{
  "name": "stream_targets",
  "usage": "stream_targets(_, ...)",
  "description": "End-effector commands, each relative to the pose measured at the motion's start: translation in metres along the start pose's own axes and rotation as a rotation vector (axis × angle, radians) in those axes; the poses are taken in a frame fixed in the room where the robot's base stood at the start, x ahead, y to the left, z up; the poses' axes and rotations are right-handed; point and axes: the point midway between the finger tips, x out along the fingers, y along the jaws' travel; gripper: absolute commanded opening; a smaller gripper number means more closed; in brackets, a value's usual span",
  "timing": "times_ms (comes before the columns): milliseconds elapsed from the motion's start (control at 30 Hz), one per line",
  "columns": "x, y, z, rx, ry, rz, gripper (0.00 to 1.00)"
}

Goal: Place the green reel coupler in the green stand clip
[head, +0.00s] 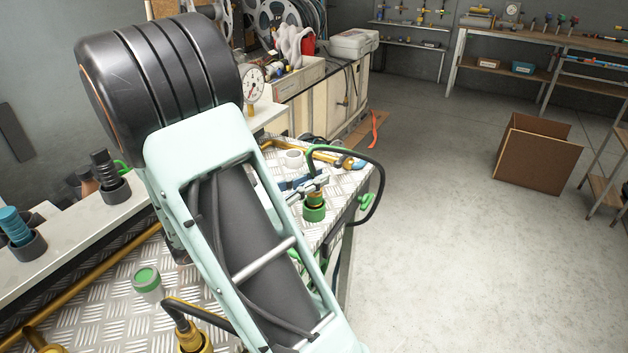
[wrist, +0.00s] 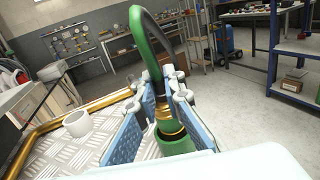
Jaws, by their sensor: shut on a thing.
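My gripper (head: 311,186) is shut on the green reel coupler (wrist: 165,112), a brass piece with dark bands. Its blue-padded fingers stand on either side of it in the wrist view. A green and black hose (wrist: 150,38) arches up from the coupler. The coupler is upright, with its lower end at the mouth of the green stand clip (wrist: 176,146), a short round cup. The clip also shows in the head view (head: 313,213), just below the gripper. How deep the coupler sits in it is hard to tell.
A pale cup (wrist: 77,123) stands beside the gripper on the tread-plate bench (head: 110,300). A green-topped cup (head: 147,280) and a brass coupler (head: 191,338) are nearer. A brass pipe edges the bench. A cardboard box (head: 538,153) lies on the open floor at right.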

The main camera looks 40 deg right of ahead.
Motion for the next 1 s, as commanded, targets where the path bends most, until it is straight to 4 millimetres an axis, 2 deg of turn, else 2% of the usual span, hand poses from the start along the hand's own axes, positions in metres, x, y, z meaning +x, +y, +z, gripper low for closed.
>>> stream_targets(167,0.000,0.000,-0.003,-0.001,-0.001,0.000,0.00)
stream_targets(200,0.000,0.000,-0.003,0.000,0.000,0.000,0.11)
stream_targets(333,0.000,0.000,-0.002,0.000,0.000,0.000,0.25)
stream_targets(667,0.000,0.000,0.001,0.001,0.000,0.000,0.26)
stream_targets(767,-0.009,0.001,0.001,0.000,0.001,0.002,0.26)
stream_targets(1000,-0.059,0.002,0.001,0.001,0.001,0.006,0.26)
